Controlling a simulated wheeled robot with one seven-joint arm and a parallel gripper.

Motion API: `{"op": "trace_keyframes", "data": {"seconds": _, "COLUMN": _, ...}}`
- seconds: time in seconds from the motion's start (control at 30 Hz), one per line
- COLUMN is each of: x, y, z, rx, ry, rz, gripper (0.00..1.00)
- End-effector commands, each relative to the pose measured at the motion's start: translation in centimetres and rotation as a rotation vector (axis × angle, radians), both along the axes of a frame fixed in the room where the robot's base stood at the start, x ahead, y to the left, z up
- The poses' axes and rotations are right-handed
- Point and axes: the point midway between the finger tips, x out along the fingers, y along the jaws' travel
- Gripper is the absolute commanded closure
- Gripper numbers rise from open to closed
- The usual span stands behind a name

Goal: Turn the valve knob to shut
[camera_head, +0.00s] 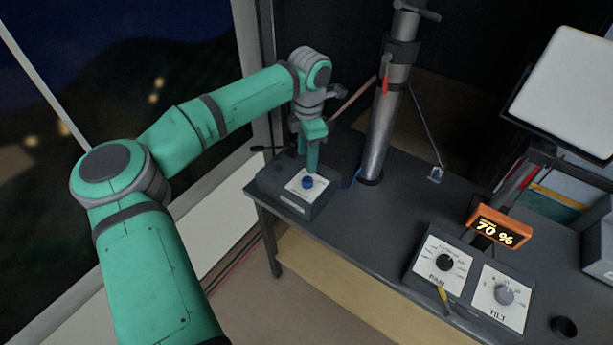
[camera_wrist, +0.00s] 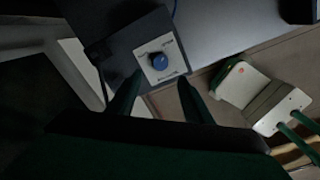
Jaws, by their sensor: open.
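The valve knob (camera_head: 308,182) is a small blue knob on a white plate, on top of a dark box (camera_head: 322,205) at the left end of the dark desk. The blue knob also shows in the wrist view (camera_wrist: 159,61), just ahead of and between the two fingertips. My gripper (camera_head: 312,168) points down right above the knob, close to it. In the wrist view my gripper (camera_wrist: 158,85) has its fingers apart with nothing between them. The lettering on the plate is too small to read.
A metal mast (camera_head: 385,125) rises from the desk right of the box. A panel with PAN (camera_head: 445,262) and TILT (camera_head: 505,294) knobs and an orange display (camera_head: 499,227) reading 70 % stand at the right. The desk between is mostly clear. A monitor (camera_head: 570,90) hangs above.

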Motion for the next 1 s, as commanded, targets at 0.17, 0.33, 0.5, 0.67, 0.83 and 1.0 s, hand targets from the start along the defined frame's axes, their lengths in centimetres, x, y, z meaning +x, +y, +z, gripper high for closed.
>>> {"op": "trace_keyframes", "data": {"seconds": 0.17, "x": 0.0, "y": 0.0, "z": -3.2, "rx": -0.003, "ry": 0.003, "rz": 0.000, "gripper": 0.54}}
{"op": "trace_keyframes", "data": {"seconds": 0.33, "x": 0.1, "y": 0.0, "z": -6.1, "rx": -0.004, "ry": 0.002, "rz": 0.001, "gripper": 0.54}}
{"op": "trace_keyframes", "data": {"seconds": 0.5, "x": 0.2, "y": 0.1, "z": -8.3, "rx": -0.003, "ry": 0.002, "rz": 0.001, "gripper": 0.54}}
{"op": "trace_keyframes", "data": {"seconds": 0.67, "x": 0.3, "y": 0.0, "z": -9.3, "rx": -0.003, "ry": 0.001, "rz": -0.001, "gripper": 0.54}}
{"op": "trace_keyframes", "data": {"seconds": 0.83, "x": 0.3, "y": -0.2, "z": -9.5, "rx": -0.003, "ry": 0.000, "rz": -0.003, "gripper": 0.54}}
{"op": "trace_keyframes", "data": {"seconds": 1.0, "x": 0.3, "y": 0.0, "z": -9.5, "rx": -0.003, "ry": 0.000, "rz": -0.001, "gripper": 0.59}}
